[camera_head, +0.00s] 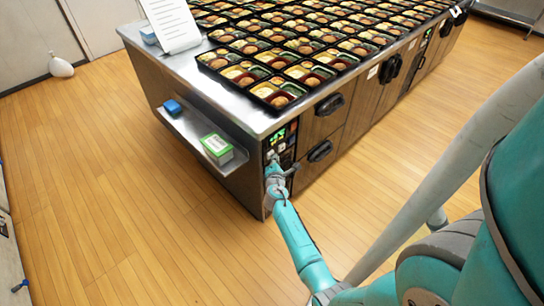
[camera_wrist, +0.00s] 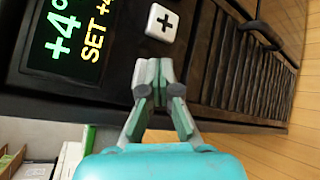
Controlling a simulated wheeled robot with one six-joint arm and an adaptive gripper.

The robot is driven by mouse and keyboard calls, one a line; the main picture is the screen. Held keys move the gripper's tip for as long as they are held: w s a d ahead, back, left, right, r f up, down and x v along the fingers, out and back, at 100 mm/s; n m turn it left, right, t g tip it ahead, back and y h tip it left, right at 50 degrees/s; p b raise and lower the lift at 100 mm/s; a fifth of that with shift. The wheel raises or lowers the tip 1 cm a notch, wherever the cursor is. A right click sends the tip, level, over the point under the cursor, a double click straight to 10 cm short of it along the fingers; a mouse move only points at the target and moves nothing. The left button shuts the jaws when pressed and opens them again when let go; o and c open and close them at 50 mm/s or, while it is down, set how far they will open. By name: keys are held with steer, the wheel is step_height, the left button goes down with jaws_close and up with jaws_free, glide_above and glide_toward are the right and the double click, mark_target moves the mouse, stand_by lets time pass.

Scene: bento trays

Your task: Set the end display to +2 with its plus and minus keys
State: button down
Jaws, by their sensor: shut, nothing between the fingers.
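The end display (camera_wrist: 68,38) glows on a dark panel in the wrist view, turned sideways. It reads +4° in large green figures. A yellow line below reads SET with a plus and what looks like a 4, cut by the top edge. The white plus key (camera_wrist: 165,23) is beside the display. I cannot make out a minus key in the wrist view. My gripper (camera_wrist: 153,72) is shut and empty, its tips just below the plus key in the picture; I cannot tell whether they touch the panel. In the head view, my gripper (camera_head: 273,163) is at the panel below the small display (camera_head: 278,137).
The panel is at the corner of a steel counter (camera_head: 235,100) topped with rows of bento trays (camera_head: 278,93). A side shelf (camera_head: 194,133) holds a green-and-white box (camera_head: 217,148) and a blue item (camera_head: 173,107). Black drawer handles (camera_head: 320,151) protrude right of the panel. Floor nearby is clear.

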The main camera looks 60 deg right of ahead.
stand_by(0.5)
steer(key=shift+s+a, duration=0.2)
steer(key=shift+s, duration=0.55)
steer(key=shift+s, duration=0.1)
steer(key=shift+s+a, duration=0.2)
steer(key=shift+s, duration=0.6)
steer(key=shift+s+a, duration=0.2)
steer(key=shift+s, duration=0.55)
steer(key=shift+s+a, duration=0.2)
steer(key=shift+s, duration=0.6)
stand_by(1.0)
